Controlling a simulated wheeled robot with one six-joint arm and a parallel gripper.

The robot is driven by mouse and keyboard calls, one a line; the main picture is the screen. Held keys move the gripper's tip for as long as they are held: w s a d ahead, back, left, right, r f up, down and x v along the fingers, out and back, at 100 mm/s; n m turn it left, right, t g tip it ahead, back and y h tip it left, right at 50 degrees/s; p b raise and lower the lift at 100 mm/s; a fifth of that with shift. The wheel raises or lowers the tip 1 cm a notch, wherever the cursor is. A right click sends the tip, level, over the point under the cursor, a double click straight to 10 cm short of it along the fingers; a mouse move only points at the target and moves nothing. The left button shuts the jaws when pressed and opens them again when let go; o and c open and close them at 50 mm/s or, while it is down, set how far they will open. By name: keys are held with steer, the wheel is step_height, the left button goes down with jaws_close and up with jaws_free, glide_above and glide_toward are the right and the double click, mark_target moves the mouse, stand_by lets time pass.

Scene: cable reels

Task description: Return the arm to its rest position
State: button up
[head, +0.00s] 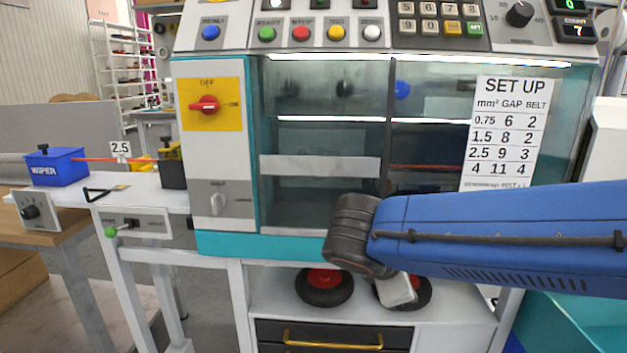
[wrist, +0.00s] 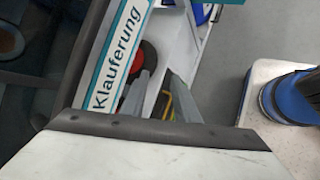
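My blue arm (head: 500,235) reaches in from the right in the head view, in front of the machine. Its dark wrist joint (head: 352,235) is near the picture's middle, below the machine's window. A pale end part (head: 397,290) points down in front of the shelf; the fingers cannot be made out there. In the wrist view my gripper (wrist: 158,82) shows two grey fingers standing apart, with nothing seen between them but the background.
The machine (head: 225,243) fills the middle. Black wheels with red hubs (head: 324,287) sit on the shelf below, above a drawer with a yellow handle (head: 333,341). A blue wiper box (head: 55,168) stands on the left bench. Open floor shows at the lower left.

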steer(key=s+d+f+m+y, duration=0.3)
steer(key=s+d+m, duration=0.2)
steer(key=m, duration=0.4)
steer(key=s+d+f+m+g+y, duration=0.1)
steer(key=s+d+f+m+y, duration=0.2)
steer(key=s+d+m, duration=0.3)
steer(key=s+f+m, duration=0.1)
steer(key=s+m, duration=0.1)
steer(key=m, duration=0.1)
steer(key=shift+f, duration=0.3)
